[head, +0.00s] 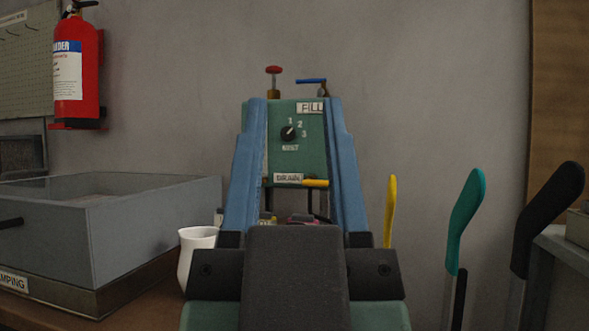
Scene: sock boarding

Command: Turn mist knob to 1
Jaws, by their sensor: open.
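The mist knob (288,133) is a small round black dial on the green panel (312,163) of the machine, in the middle of the head view. The numbers 1, 2 and 3 run around its upper right side, with 1 at the top. A word label that looks like MIST is under it. Its pale pointer mark leans up and to the right, seemingly nearer 2 than 1, but it is too small to be certain.
A red-topped valve (273,72) and a blue lever (311,80) stand above; a yellow DRAIN handle (316,183) is below. A dark block (294,280) fills the foreground. A white cup (197,250) and grey box (110,225) are left; sock forms (466,205) right.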

